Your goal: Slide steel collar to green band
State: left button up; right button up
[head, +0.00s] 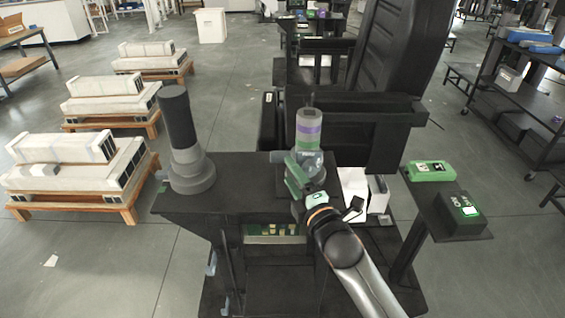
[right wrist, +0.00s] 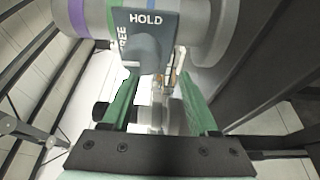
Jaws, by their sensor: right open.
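The right column (head: 309,117) stands upright on the black bench, with a purple band (head: 308,130) above a green band (head: 306,146). The steel collar (head: 313,160) is around it below the green band, partly hidden by my gripper. In the right wrist view the column lies sideways, with the purple band (right wrist: 78,14) at left. A dark plate (right wrist: 150,32) marked HOLD and FREE faces my right gripper (right wrist: 158,80). The gripper's green fingers are open, with the plate's lower end near their tips. In the head view my right gripper (head: 298,176) is at the collar. My left gripper is not in view.
A dark-topped column (head: 178,120) on a grey flanged base stands left on the bench (head: 240,180). A side shelf at right holds a green device (head: 430,171) and a black box (head: 456,214). A black machine stands close behind the bench.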

aim_at(281, 160)
jog(key=shift+x, duration=2.65)
grip_shut()
